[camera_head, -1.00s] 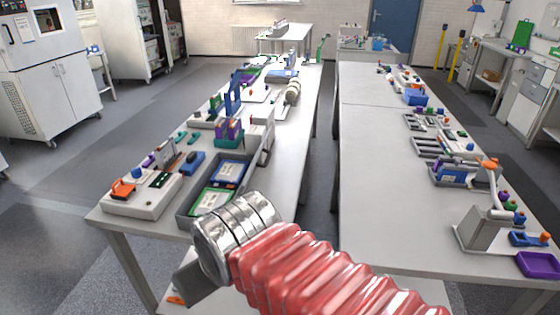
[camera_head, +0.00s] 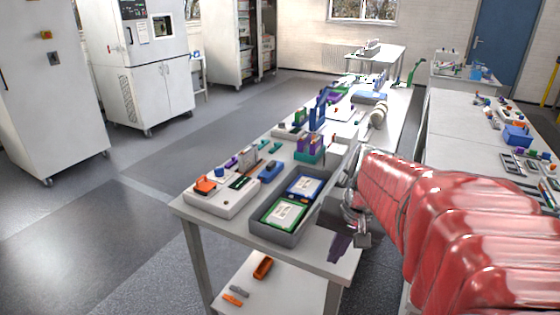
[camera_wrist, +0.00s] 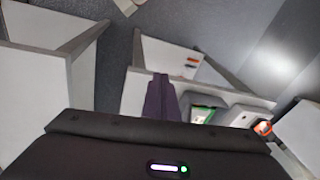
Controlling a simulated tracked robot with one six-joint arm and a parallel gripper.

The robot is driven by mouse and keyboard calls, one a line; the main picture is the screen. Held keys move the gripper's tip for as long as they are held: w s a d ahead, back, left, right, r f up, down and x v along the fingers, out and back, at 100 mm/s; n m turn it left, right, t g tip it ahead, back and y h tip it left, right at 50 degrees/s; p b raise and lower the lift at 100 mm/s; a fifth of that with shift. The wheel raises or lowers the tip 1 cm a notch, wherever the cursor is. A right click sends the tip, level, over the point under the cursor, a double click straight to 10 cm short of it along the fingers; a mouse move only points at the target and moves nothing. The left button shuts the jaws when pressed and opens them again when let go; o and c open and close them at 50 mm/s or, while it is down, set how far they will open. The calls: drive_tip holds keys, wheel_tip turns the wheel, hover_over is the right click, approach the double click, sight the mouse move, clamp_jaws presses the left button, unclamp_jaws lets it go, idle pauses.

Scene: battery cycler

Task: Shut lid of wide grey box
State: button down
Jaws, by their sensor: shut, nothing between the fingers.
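The wide grey box (camera_head: 272,231) sits near the front right corner of the left table. A green-framed and a blue-framed piece lie inside it. A grey panel, seemingly its raised lid (camera_head: 338,168), stands along its far right side, partly hidden by my arm. My gripper (camera_head: 338,250) is shut and empty, pointing down beside the table's right edge, to the right of the box and apart from it. In the wrist view my dark purple fingers (camera_wrist: 161,88) are together, with part of the box (camera_wrist: 206,104) just right of them.
A white device (camera_head: 222,196) with an orange part stands left of the box. Purple and green holders (camera_head: 310,148) stand behind it. Orange parts (camera_head: 262,268) lie on the lower shelf. Another long table (camera_head: 460,130) is at the right, across an aisle.

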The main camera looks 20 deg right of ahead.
drive_tip(key=w+d+m+t+y, duration=0.3)
drive_tip(key=d+m, duration=0.5)
drive_tip(key=d, duration=0.6)
drive_tip(key=w+d+m+t+y, duration=0.25)
drive_tip(key=d+m, duration=0.55)
drive_tip(key=d, duration=0.5)
wheel_tip(320, 180, up, 6)
drive_tip(key=w+d+m+t+y, duration=0.1)
drive_tip(key=w+m, duration=0.1)
drive_tip(key=m, duration=0.2)
drive_tip(key=shift+w+d+f, duration=0.15)
drive_tip(key=shift+w+d, duration=0.05)
drive_tip(key=shift+d, duration=0.2)
drive_tip(key=shift+w+a+f, duration=0.1)
drive_tip(key=w+a+f, duration=0.4)
drive_tip(key=w+a, duration=0.3)
drive_tip(key=w, duration=0.2)
drive_tip(key=shift+w+a, duration=0.25)
drive_tip(key=shift+w, duration=0.1)
